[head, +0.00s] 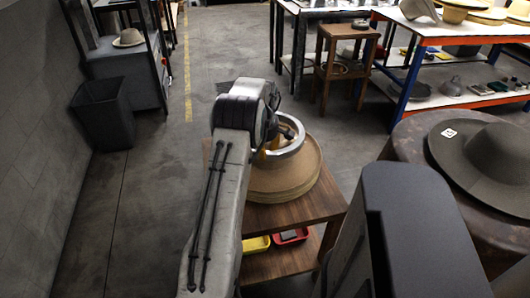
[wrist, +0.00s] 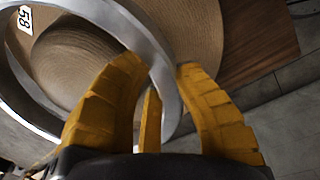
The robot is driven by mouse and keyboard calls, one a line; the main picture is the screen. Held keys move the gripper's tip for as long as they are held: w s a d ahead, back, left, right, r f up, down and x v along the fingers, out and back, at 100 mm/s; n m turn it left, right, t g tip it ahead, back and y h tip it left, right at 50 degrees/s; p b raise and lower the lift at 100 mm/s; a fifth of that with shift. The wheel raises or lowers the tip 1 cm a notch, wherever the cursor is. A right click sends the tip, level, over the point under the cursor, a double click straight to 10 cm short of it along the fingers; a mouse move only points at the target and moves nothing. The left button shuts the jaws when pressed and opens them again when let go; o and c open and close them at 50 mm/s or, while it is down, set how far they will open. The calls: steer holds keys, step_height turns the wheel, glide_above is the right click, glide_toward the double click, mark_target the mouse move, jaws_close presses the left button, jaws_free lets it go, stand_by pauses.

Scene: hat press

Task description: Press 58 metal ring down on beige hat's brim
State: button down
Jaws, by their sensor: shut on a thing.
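The metal ring (wrist: 156,62) is held between the yellow fingers of my gripper (wrist: 158,75) in the wrist view. A white tag reading 58 is at the ring's upper left. The ring is around the crown of the beige hat (wrist: 70,55), above or at its brim; I cannot tell whether it touches. In the head view the ring (head: 291,147) is over the beige hat (head: 290,180), which sits on a wooden stand. My arm hides the left part of the hat and most of my gripper (head: 270,147).
The hat's wooden stand (head: 310,208) has a lower shelf with a yellow tray (head: 255,245) and a red tray (head: 291,236). A dark wide-brimmed hat (head: 490,160) lies on a round table at right. A black bin (head: 103,113) stands left. Floor left of my arm is clear.

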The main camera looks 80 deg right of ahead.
steer(key=shift+d+r+p, duration=0.1)
steer(key=shift+r+p, duration=1.6)
steer(key=shift+r, duration=0.7)
